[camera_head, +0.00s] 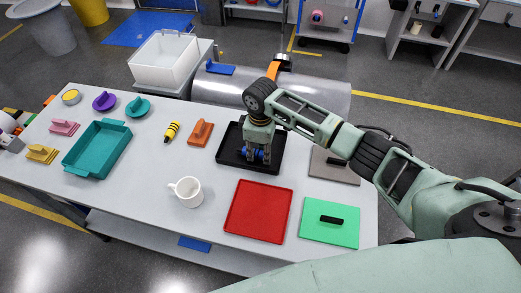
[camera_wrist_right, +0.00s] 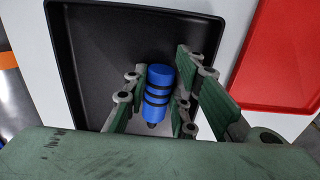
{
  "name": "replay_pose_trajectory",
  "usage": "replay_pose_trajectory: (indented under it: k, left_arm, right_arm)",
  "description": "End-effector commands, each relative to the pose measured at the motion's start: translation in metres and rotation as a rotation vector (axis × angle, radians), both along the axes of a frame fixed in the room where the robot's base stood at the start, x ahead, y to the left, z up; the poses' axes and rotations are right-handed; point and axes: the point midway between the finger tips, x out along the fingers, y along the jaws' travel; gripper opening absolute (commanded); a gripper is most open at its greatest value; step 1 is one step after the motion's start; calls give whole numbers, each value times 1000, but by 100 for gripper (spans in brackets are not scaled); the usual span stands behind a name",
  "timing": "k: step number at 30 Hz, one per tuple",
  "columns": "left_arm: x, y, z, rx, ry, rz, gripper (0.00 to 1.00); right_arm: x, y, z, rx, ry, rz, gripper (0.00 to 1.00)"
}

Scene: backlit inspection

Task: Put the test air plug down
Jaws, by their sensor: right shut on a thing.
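The test air plug, a blue cylinder with black rings, shows in the right wrist view (camera_wrist_right: 161,82) between the two fingers. Only a little blue of it shows in the head view (camera_head: 259,154). My right gripper (camera_head: 257,160) points down over the black tray (camera_head: 227,161) and is shut on the plug. In the right wrist view, the fingers (camera_wrist_right: 158,100) lie on either side of the plug, and the black tray (camera_wrist_right: 95,50) is behind it. I cannot tell whether the plug touches the tray floor. My left gripper is not clearly in view.
A red tray (camera_head: 259,211) lies in front of the black tray. A green plate (camera_head: 316,232) and grey plate (camera_head: 331,171) lie to the right. A white mug (camera_head: 189,193), orange block (camera_head: 200,134) and yellow-black striped piece (camera_head: 171,132) stand left. A teal tray (camera_head: 98,150) is farther left.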

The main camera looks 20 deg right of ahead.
Motion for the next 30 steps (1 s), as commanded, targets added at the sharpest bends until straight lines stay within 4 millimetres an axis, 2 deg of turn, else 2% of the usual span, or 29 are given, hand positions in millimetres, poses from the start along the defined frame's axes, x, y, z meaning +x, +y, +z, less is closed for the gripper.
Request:
replay_pose_trajectory:
  k: [3,4,10,22,26,30]
  left_arm:
    - [1,0,-1,-1,-2,1,27]
    - [2,0,-1,-1,-3,1,27]
    - [9,-1,0,-1,-14,1,27]
    - [14,-1,-1,-3,-22,2,27]
    - [13,-1,-7,-3,-21,2,27]
    - [12,-1,-16,-2,-18,2,27]
  right_arm:
    - [0,0,-3,0,0,0,0]
    - [0,0,-3,0,0,0,26]
    - [0,0,-2,0,0,0,43]
    - [1,0,4,0,-1,0,43]
    - [2,0,24,1,-7,0,43]
    - [2,0,54,1,-7,0,43]
